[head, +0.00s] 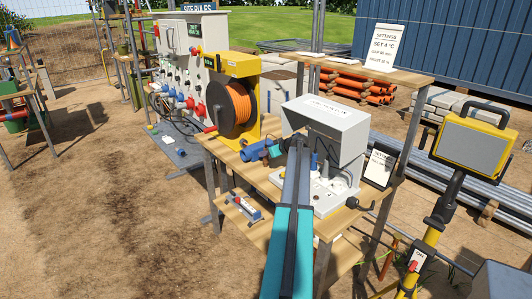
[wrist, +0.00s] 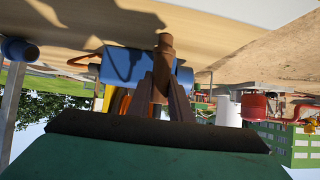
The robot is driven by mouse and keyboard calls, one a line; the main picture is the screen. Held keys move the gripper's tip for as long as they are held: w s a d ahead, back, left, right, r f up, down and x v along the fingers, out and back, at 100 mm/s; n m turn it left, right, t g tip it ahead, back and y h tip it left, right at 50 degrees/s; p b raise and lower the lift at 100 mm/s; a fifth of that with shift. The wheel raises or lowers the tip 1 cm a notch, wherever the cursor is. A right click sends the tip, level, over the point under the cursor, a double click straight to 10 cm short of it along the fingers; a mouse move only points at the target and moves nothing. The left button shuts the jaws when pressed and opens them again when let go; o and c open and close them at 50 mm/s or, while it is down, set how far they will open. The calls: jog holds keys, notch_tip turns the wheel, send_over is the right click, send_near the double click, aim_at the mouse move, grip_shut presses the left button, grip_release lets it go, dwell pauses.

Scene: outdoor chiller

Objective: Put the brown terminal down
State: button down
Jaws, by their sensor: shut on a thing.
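The brown terminal (wrist: 166,43) is a small upright piece at the fingertips in the wrist view. My gripper (wrist: 165,75) is shut on it. In the head view my gripper (head: 299,142) is at the far end of my teal and grey arm, in front of the white unit with a raised hood (head: 340,125). In the wrist view a blue cylindrical part (wrist: 125,68) shows behind the fingers, close to the terminal. I cannot tell whether the terminal touches any surface.
The white unit stands on a wooden bench (head: 268,180). A blue connector (head: 257,150) lies left of my gripper, near an orange cable reel (head: 236,103). A black-framed card (head: 379,166) stands right. A yellow work lamp (head: 472,146) is further right. Bare ground is open at left.

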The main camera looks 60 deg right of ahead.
jog(key=shift+f+b, duration=0.15)
jog(key=shift+b, duration=0.15)
jog(key=c, duration=1.6)
grip_release()
jog(key=shift+r+p, duration=0.2)
jog(key=shift+p, duration=0.1)
jog(key=b+v, duration=0.2)
jog(key=v, duration=1)
jog(key=shift+b, duration=0.4)
